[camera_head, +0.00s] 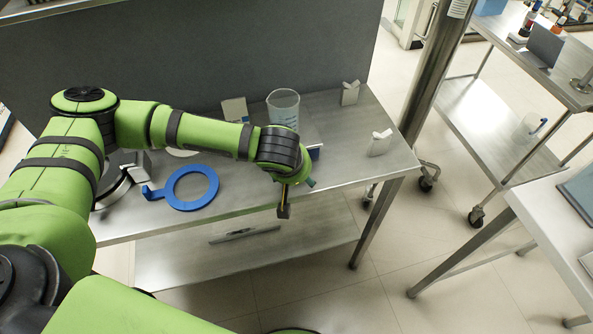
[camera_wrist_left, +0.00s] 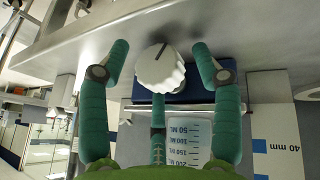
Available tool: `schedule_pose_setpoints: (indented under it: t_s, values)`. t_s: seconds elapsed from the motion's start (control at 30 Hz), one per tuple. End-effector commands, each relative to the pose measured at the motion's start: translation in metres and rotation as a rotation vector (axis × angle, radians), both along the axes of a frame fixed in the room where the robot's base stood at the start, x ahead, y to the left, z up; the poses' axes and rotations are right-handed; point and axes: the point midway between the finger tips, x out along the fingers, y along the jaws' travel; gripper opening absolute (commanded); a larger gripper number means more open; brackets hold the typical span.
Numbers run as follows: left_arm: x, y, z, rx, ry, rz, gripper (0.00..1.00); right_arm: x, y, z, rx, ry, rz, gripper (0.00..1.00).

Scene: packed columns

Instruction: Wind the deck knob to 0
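The deck knob (camera_wrist_left: 160,72) shows in the left wrist view as a white, ribbed round knob with a dark pointer line toward its upper edge. It sits at a dark blue base (camera_wrist_left: 188,84). No 0 mark is readable. My left gripper (camera_wrist_left: 160,48) is open, with teal fingers to the left and right of the knob and a third below it; I see gaps on both sides. In the head view the left gripper (camera_head: 300,183) is over the table's front edge and hides the knob; a blue bit of the base (camera_head: 315,153) shows behind it. My right gripper is out of view.
A clear graduated beaker (camera_head: 284,108) stands behind the gripper on the steel table (camera_head: 345,153). A blue ring (camera_head: 213,187) lies to the left. White blocks (camera_head: 380,143) stand at the right. A grey panel (camera_head: 200,45) closes off the back.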

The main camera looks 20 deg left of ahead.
Motion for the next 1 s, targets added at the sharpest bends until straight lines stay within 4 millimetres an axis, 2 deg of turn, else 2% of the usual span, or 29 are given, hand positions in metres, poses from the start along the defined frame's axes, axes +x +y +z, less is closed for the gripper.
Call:
schedule_pose_setpoints:
  t_s: [0.23,0.37,0.8,1.0]
  values:
    - [0.000,0.000,0.001,0.002,0.000,0.000,0.65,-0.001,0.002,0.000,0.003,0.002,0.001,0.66]
    - [-0.004,0.000,0.010,0.000,0.000,0.000,0.65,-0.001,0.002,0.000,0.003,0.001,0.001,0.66]
    - [-0.044,-0.001,0.087,-0.001,-0.003,-0.003,0.65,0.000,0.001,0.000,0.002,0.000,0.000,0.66]
    - [-0.053,0.000,0.104,0.000,0.001,0.001,0.65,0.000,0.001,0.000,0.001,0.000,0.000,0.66]
